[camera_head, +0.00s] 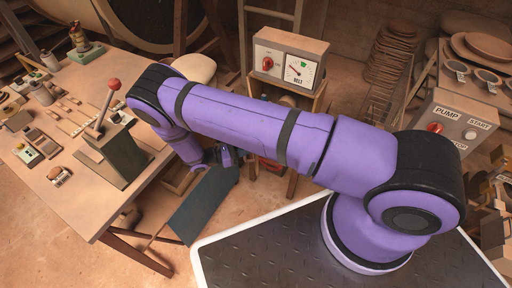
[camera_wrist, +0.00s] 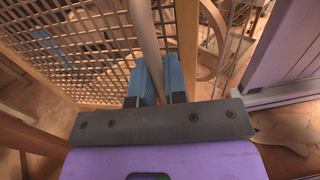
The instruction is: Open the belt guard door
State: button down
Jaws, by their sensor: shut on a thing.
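In the wrist view my gripper (camera_wrist: 160,80) has its two blue fingers close on either side of a pale upright bar (camera_wrist: 146,35), which looks like a handle. A mesh panel in a tan frame (camera_wrist: 70,45), which looks like the belt guard door, fills the upper left beside it. In the head view my gripper (camera_head: 228,157) is low, below my purple arm. A dark flat panel (camera_head: 203,207) slants down and left from it; I cannot tell for sure that this is the same door. The arm hides the contact there and part of the guard.
A workbench (camera_head: 85,215) with a red-knobbed lever (camera_head: 113,85) stands left of the arm. A box with a red knob and a BELT gauge (camera_head: 288,55) stands behind it. A PUMP box (camera_head: 450,120) is at right. Bare floor shows at lower left.

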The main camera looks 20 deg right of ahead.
jog(key=shift+w+a, duration=0.3)
jog(key=shift+a, duration=0.4)
jog(key=c, duration=1.2)
grip_release()
